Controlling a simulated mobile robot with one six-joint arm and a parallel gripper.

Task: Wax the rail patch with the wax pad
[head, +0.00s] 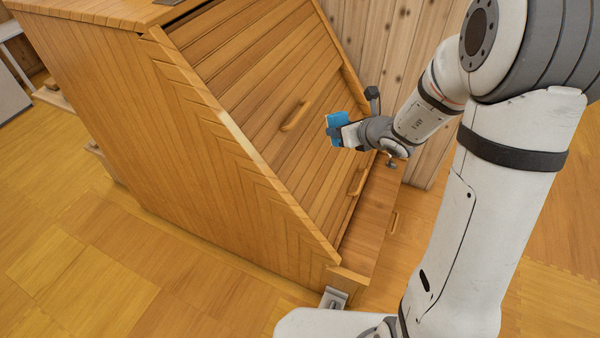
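My gripper (341,132) is in front of the slanted slatted face of a wooden cabinet, toward its right side. A flat blue piece (337,122), which looks like the wax pad, is at my fingertips, and my gripper appears shut on it. The pad seems apart from the slats, but the gap is hard to judge. The rail patch cannot be made out clearly. A wooden rail (343,72) runs down the right edge of the slatted face, behind my gripper.
The wooden cabinet (190,150) fills the middle. Its face has wooden handles (296,116), (358,181), and a ledge (372,212) lies below. A small grey metal piece (334,297) is at the front corner. A plank wall (385,50) stands behind. The floor (60,260) at left is clear.

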